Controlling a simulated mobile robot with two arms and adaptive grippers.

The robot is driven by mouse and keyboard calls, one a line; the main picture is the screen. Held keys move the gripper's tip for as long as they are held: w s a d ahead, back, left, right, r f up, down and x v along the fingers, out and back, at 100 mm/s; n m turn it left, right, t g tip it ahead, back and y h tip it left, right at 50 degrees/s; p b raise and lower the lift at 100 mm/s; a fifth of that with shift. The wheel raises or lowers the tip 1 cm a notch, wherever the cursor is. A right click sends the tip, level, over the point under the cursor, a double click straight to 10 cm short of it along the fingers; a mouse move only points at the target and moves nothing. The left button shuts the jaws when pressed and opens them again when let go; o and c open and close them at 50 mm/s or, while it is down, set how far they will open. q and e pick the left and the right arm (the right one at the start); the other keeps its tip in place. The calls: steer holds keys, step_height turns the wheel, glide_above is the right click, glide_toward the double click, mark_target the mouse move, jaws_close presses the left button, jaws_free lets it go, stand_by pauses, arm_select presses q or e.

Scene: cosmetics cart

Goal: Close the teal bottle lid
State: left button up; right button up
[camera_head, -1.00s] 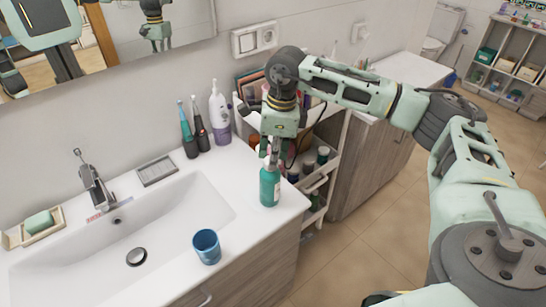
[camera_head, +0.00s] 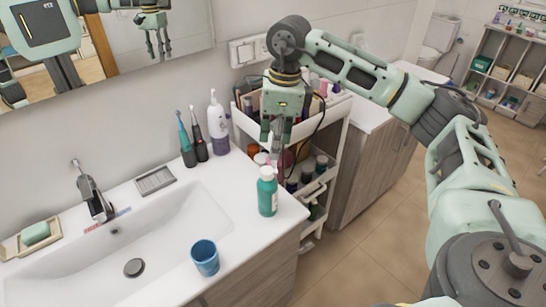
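The teal bottle (camera_head: 267,197) stands upright on the white counter near its right edge. A whitish lid (camera_head: 266,173) sits on its top; I cannot tell how tightly it is seated. My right gripper (camera_head: 275,152) hangs pointing down just above and slightly behind the lid, apart from it. Its fingers look spread with nothing held between them. My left gripper is not in view.
A blue cup (camera_head: 205,258) stands left of the bottle, near the front edge. The sink (camera_head: 150,235) lies to the left. Toothbrushes (camera_head: 198,135) and a white-and-purple bottle (camera_head: 218,125) stand behind. A loaded cart (camera_head: 338,125) is close on the right.

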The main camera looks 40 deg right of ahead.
step_height(320, 180, up, 4)
steer(key=shift+s+d+f, duration=0.1)
steer(key=shift+d, duration=0.05)
stand_by(0.5)
